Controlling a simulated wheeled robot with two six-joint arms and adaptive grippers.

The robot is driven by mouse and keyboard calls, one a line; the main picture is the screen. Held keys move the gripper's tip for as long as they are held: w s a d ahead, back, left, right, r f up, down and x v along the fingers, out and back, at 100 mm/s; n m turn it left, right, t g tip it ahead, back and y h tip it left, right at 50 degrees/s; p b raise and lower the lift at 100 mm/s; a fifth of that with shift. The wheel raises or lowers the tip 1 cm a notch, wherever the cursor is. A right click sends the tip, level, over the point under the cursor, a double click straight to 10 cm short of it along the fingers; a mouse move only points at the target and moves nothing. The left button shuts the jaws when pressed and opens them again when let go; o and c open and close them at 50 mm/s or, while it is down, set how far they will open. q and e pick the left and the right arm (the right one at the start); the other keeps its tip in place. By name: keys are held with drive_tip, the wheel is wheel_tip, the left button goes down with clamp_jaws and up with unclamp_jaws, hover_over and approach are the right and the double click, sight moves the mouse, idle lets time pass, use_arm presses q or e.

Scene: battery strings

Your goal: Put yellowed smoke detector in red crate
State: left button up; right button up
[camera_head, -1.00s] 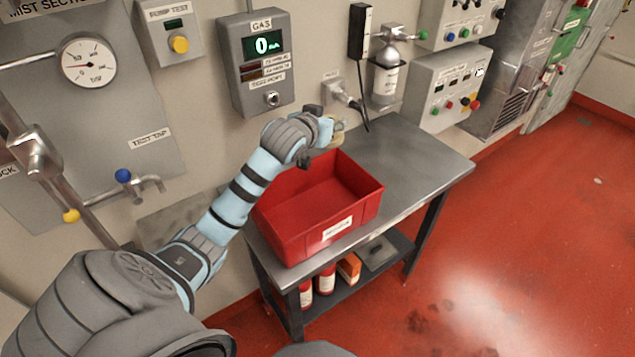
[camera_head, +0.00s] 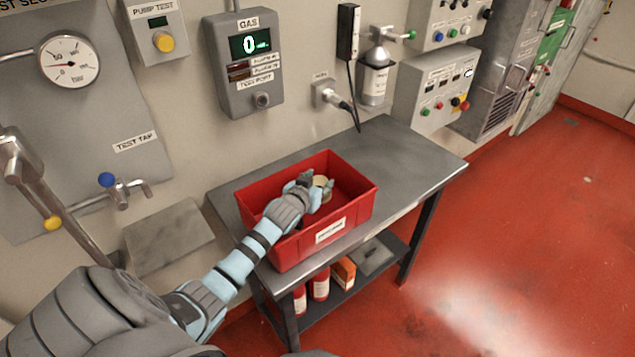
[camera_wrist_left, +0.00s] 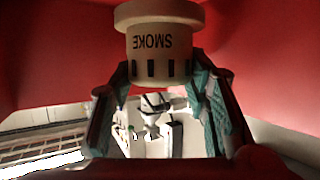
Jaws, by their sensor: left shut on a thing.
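The yellowed smoke detector (camera_wrist_left: 160,42) is a cream, round piece with dark slots and the word SMOKE, upside down in the left wrist view. My left gripper (camera_wrist_left: 160,85) is shut on it, one finger on each side. In the head view the detector (camera_head: 322,184) shows as a small beige shape at the left gripper (camera_head: 318,190), within the outline of the red crate (camera_head: 347,218). Red walls surround it in the wrist view. I cannot tell whether it touches the crate floor. My right gripper is not in view.
The crate stands on a grey metal table (camera_head: 400,153) with free top to its right and behind. Red bottles (camera_head: 319,286) and an orange box (camera_head: 343,271) are on the lower shelf. A gas panel (camera_head: 244,65) and a cylinder (camera_head: 375,80) are on the wall behind.

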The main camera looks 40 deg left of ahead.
use_arm(q)
drive_tip(key=shift+f, duration=0.4)
drive_tip(key=shift+f+b, duration=0.2)
drive_tip(key=shift+b, duration=0.1)
drive_tip(key=o, duration=1.2)
drive_tip(key=shift+r, duration=0.1)
drive_tip(key=shift+r, duration=0.35)
drive_tip(key=p+v, duration=0.2)
drive_tip(key=v, duration=0.5)
drive_tip(key=shift+s+r, duration=0.25)
drive_tip(key=shift+r, duration=0.1)
